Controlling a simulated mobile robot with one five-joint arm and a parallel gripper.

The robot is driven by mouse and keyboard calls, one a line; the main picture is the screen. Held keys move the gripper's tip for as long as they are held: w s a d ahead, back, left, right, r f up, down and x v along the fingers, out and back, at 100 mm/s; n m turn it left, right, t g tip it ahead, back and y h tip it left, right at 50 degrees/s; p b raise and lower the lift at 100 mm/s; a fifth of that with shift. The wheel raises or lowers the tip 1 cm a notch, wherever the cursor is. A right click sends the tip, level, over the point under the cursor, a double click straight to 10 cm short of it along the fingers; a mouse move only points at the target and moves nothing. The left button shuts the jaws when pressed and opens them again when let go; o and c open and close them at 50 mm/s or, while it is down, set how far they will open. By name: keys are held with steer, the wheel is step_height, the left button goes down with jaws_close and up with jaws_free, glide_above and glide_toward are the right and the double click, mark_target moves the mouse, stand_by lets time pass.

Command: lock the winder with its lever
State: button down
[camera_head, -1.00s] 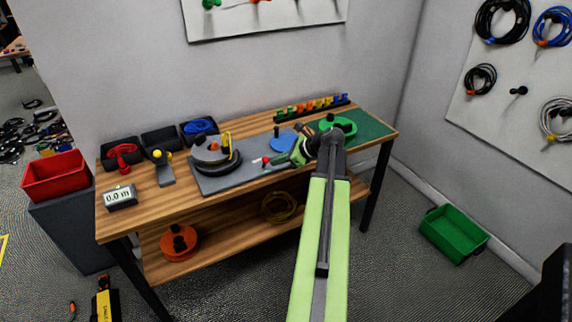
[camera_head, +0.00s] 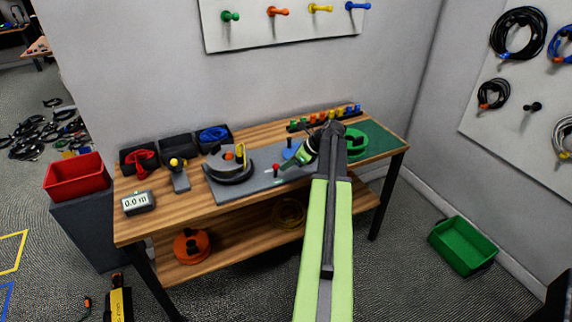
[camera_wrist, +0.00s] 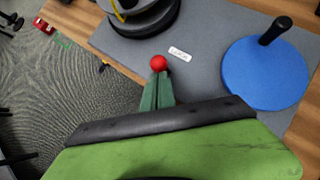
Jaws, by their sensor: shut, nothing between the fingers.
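The winder's grey plate (camera_head: 262,183) lies on the bench. It bears a round grey reel with black cable (camera_head: 230,166) on the left and a blue disc with a black handle (camera_head: 290,151), partly behind my gripper. A lever with a red knob (camera_head: 276,167) stands near the plate's front edge. In the wrist view, the red knob (camera_wrist: 158,63) is just beyond my gripper's fingertips (camera_wrist: 160,78). The fingers are together and empty. I cannot tell whether they touch the knob. The lever's shaft is hidden.
Black bins (camera_head: 176,146) line the bench's back left. A yellow-knobbed stand (camera_head: 180,182) and a 0.0 m display (camera_head: 138,202) are at left. A colourful rack (camera_head: 326,118) and a green reel (camera_head: 355,146) are behind my arm. A green crate (camera_head: 463,244) is on the floor.

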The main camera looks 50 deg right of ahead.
steer(key=shift+w+d+r+g+y+p, duration=0.15)
steer(key=shift+w+d+r+g+p, duration=0.1)
steer(key=shift+w+r+g+p, duration=0.15)
steer(key=shift+w+d+r+g+y+p, duration=0.2)
steer(key=shift+w+g+p, duration=0.1)
steer(key=shift+w, duration=0.15)
steer(key=shift+w+d+m, duration=0.3)
steer(key=shift+w, duration=0.55)
steer(key=shift+w+d+r+g+p, duration=0.1)
steer(key=shift+w+d+g+p, duration=0.1)
steer(key=shift+w+g+p, duration=0.2)
steer(key=shift+w+d, duration=0.15)
steer(key=shift+w, duration=0.2)
steer(key=shift+g, duration=0.3)
steer(key=shift+s, duration=0.15)
steer(key=shift+r+p, duration=0.7)
steer(key=shift+p, duration=0.15)
